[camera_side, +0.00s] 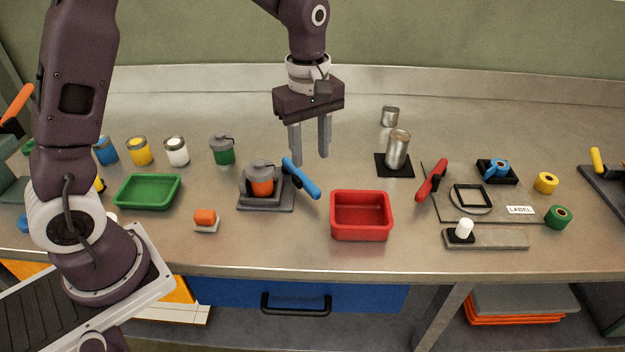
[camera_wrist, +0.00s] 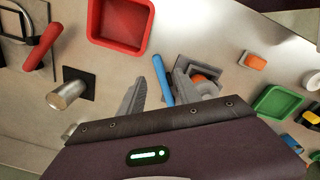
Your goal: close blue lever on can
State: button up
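The blue lever (camera_side: 301,178) sticks up at a slant from the right side of a grey fixture base (camera_side: 266,206). An orange can (camera_side: 262,187) with a grey lid sits in that fixture. My gripper (camera_side: 310,160) is open and empty, above and behind the lever, apart from it in the side view. In the wrist view the blue lever (camera_wrist: 163,80) appears between the two fingers of my gripper (camera_wrist: 158,82). The fixture and orange can (camera_wrist: 204,82) are partly hidden behind the right finger there.
A red tray (camera_side: 361,216) stands right of the lever and a green tray (camera_side: 147,192) to the left. A metal can (camera_side: 397,150) stands on a black pad near a red lever (camera_side: 432,180). Paint cans and a small orange block (camera_side: 205,219) are also on the table.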

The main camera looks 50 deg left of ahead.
aim_at(313, 186)
jog(key=shift+n, duration=0.4)
jog(key=f, duration=0.8)
jog(key=shift+w+f, duration=0.3)
jog(key=shift+w, duration=0.05)
grip_shut()
jog(key=shift+r, duration=0.1)
dwell(0.4)
